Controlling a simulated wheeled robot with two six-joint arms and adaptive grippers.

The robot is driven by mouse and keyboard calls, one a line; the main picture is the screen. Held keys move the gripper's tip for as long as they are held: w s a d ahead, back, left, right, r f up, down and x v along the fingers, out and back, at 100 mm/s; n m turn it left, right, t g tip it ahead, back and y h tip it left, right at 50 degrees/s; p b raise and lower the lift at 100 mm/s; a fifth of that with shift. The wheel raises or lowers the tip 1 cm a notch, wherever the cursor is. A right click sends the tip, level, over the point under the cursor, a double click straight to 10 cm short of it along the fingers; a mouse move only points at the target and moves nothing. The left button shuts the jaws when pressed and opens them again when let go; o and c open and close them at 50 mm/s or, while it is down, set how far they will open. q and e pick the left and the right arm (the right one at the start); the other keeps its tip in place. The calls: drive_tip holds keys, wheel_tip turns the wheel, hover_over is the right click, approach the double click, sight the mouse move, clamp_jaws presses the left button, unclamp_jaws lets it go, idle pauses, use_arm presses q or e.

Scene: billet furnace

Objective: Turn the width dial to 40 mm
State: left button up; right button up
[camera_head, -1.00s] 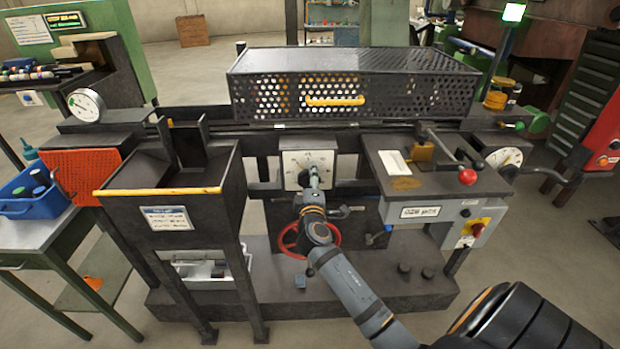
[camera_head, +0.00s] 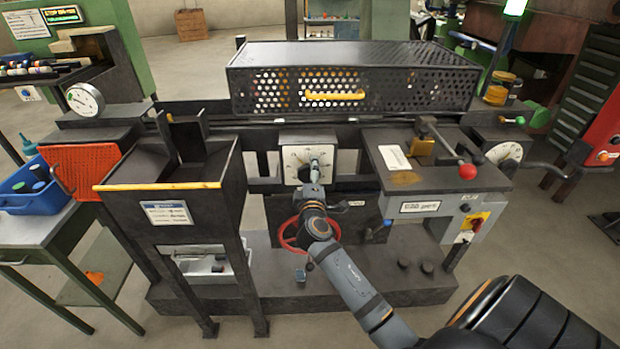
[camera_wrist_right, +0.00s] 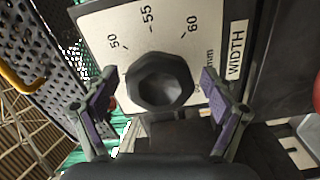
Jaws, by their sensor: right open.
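The width dial's pale plate (camera_head: 293,158) is on the front of the machine in the head view, partly covered by my right gripper (camera_head: 315,172). In the right wrist view the dark faceted knob (camera_wrist_right: 160,82) sits on the white scale plate (camera_wrist_right: 105,25), which shows 50, 55 and 60. A WIDTH label (camera_wrist_right: 237,50) is beside it. My right gripper (camera_wrist_right: 160,95) is open, with one finger on each side of the knob and a visible gap to each. No pointer mark on the knob can be made out. My left gripper is not in view.
A red handwheel (camera_head: 290,235) is just below the dial. A perforated guard (camera_head: 350,80) with a yellow handle is above. A hopper with a yellow edge (camera_head: 160,187) stands left, and a red-knobbed lever (camera_head: 467,172) and another dial (camera_head: 503,153) are at right.

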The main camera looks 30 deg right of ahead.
drive_tip(key=v, duration=1.2)
drive_tip(key=a+f+g+y+p, duration=0.1)
drive_tip(key=a+f+g+y, duration=0.1)
drive_tip(key=f, duration=0.9)
drive_tip(key=a+f+g+y+p, duration=0.1)
drive_tip(key=a+f+g+y, duration=0.15)
drive_tip(key=f, duration=0.95)
drive_tip(key=s+a+f+m+g+y, duration=0.2)
drive_tip(key=s+f, duration=0.6)
drive_tip(key=f, duration=0.5)
drive_tip(key=s+d+f+m+g+p, duration=0.1)
drive_tip(key=s+f+m+g, duration=0.1)
drive_tip(key=s+f, duration=0.4)
drive_tip(key=s+d+f+m+g+y+p, duration=0.1)
drive_tip(key=s+f, duration=0.4)
drive_tip(key=s, duration=0.9)
drive_tip(key=s+d+f+m+g+y+p, duration=0.1)
drive_tip(key=s+f+m+g, duration=0.3)
drive_tip(key=s, duration=0.7)
wheel_tip(320, 180, down, 3)
drive_tip(key=shift+d+r+g, duration=0.2)
drive_tip(key=shift+d+g, duration=0.05)
drive_tip(key=shift+g, duration=0.1)
